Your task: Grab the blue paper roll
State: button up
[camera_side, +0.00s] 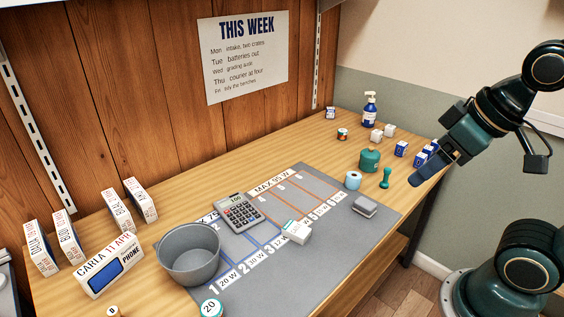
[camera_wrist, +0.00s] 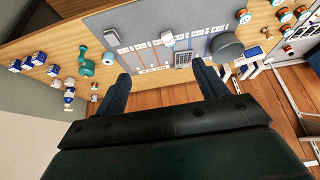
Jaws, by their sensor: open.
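The blue paper roll (camera_side: 353,180) is a small light blue cylinder with a pale top and a dark centre hole. My gripper (camera_side: 428,172) is open and empty, held in the air to the right of the roll. In the wrist view both fingers (camera_wrist: 160,72) are spread wide with nothing between them.
Blue and white boxes (camera_side: 401,149) stand farther right. A calculator (camera_side: 240,211) and grey bucket (camera_side: 188,255) are left.

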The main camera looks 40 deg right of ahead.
jog(key=m+g, duration=0.6)
jog(key=m, duration=1.6)
send_over(353, 176)
notch_tip(353, 176, down, 19)
jog(key=shift+w+d+f, duration=0.1)
jog(key=shift+f, duration=4.2)
jog(key=shift+f, duration=0.1)
